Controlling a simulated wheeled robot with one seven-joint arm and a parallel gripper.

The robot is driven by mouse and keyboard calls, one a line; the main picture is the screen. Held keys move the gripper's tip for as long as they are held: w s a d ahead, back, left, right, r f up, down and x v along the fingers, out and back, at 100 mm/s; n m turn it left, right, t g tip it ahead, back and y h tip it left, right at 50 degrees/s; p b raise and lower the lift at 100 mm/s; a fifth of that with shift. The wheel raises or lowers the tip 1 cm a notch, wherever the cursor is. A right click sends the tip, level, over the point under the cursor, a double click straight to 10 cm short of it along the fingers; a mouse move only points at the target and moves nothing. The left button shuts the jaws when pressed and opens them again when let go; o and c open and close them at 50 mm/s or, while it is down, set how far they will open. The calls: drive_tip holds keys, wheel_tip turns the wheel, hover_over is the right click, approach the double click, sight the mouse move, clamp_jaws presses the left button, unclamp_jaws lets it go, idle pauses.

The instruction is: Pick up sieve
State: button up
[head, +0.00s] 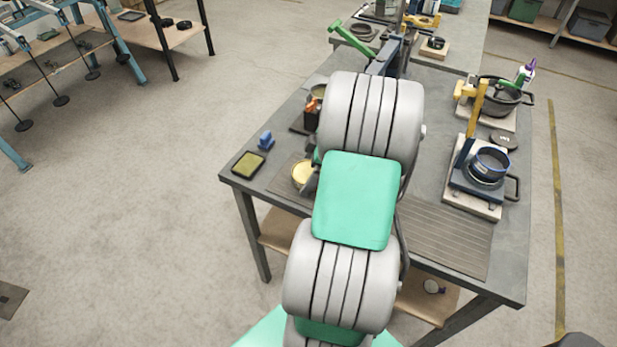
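I cannot clearly pick out a sieve. The likeliest candidate is a dark, blue-rimmed round vessel (488,163) with a side handle, sitting in a blue lever stand (470,180) on a pale board at the table's right. A small round item (433,287) on the lower shelf is too small to identify. My arm covers the middle of the table. Only a dark part of what seems to be my gripper (311,183) shows left of the arm, beside a round yellow-topped item (302,173). Its fingers are mostly hidden, and I cannot see whether it holds anything.
The grey table (512,240) has a ribbed mat (445,238) at its front right. A yellow-topped tray (248,164) and a blue item (266,140) are near its left corner. A black pot (503,92) stands at the back right.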

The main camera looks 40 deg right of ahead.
drive_tip(key=c, duration=1.4)
